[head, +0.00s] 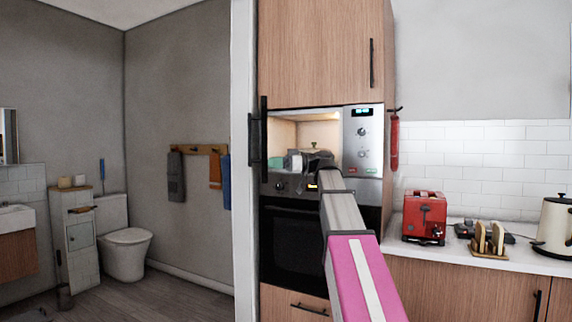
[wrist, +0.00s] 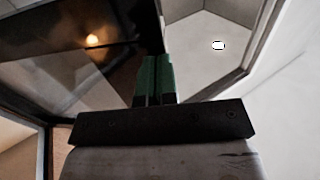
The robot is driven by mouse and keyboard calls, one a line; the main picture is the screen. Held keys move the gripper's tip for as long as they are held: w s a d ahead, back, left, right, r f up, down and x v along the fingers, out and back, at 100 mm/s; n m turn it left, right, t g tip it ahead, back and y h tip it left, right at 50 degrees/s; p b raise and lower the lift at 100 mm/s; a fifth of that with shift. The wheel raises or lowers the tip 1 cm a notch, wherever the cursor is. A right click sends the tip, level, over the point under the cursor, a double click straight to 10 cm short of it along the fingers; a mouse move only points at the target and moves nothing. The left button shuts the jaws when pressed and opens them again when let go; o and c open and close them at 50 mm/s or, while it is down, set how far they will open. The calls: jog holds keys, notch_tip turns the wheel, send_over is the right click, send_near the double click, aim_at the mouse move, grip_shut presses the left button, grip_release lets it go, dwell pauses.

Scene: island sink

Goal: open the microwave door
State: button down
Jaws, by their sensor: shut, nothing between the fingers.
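The microwave (head: 362,150) is built into the tall wooden cabinet above the oven. Its lit cavity shows, and the door (head: 264,135) stands swung out at the left, seen nearly edge-on with its black handle (head: 251,138). My gripper (head: 300,165) is in front of the lower cavity, right of the door; its fingertips are hard to make out there. In the wrist view, the green fingers of my gripper (wrist: 155,72) are together and empty. A dark glassy panel (wrist: 95,65) with a light's reflection, likely the door, lies to their left. A greyish shape inside the cavity is partly hidden.
The oven (head: 290,245) is below the microwave. A red toaster (head: 424,218), a toast rack (head: 488,238) and a kettle (head: 555,225) stand on the counter to the right. A white wall edge (head: 243,200) is close on the left.

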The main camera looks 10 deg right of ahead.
jog(key=w+a+m+t+h, duration=0.1)
jog(key=w+a+t, duration=0.3)
jog(key=a, duration=0.9)
jog(key=w+a+m+t+h, duration=0.2)
jog(key=w+a+m+t, duration=0.2)
jog(key=a, duration=1)
jog(key=shift+a+m, duration=0.3)
jog(key=shift+s, duration=0.1)
